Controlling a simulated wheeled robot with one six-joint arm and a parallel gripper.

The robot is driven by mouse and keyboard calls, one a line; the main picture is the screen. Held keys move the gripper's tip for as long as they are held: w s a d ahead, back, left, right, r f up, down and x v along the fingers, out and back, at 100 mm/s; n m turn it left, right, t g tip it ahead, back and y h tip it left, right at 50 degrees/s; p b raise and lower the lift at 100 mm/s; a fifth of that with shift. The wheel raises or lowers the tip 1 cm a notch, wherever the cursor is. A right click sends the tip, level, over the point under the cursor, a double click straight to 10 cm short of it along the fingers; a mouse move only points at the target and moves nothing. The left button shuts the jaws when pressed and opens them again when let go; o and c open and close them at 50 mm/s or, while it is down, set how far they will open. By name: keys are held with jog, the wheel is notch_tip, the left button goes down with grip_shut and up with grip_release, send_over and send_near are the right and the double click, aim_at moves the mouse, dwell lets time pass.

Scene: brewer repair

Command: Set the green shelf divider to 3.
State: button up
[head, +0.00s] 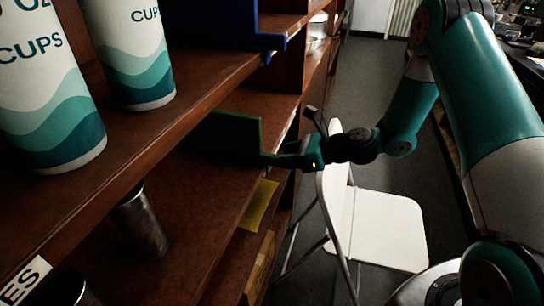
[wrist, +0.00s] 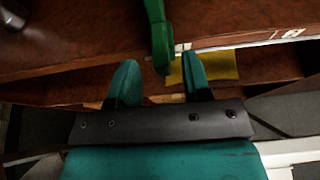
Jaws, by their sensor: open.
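The green shelf divider (head: 232,134) stands on the middle shelf, with a tab sticking out past the shelf's front edge. In the wrist view the divider (wrist: 158,35) shows as a narrow green upright whose lower end is at the gap between my fingertips. My gripper (head: 303,142) is at the shelf front by this tab. Its fingers are apart, one on each side of the divider's end in the wrist view (wrist: 160,76), and not closed on it. A pale label strip (wrist: 235,40) runs along the shelf edge; its marks are too small to read surely.
A blue divider (head: 220,25) stands on the shelf above. Paper cup sleeves (head: 125,50) stand at left, and a metal cup (head: 142,222) stands below. A white folding chair (head: 375,228) stands close behind my gripper.

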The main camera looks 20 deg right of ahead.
aim_at(272, 155)
jog(key=x, duration=0.5)
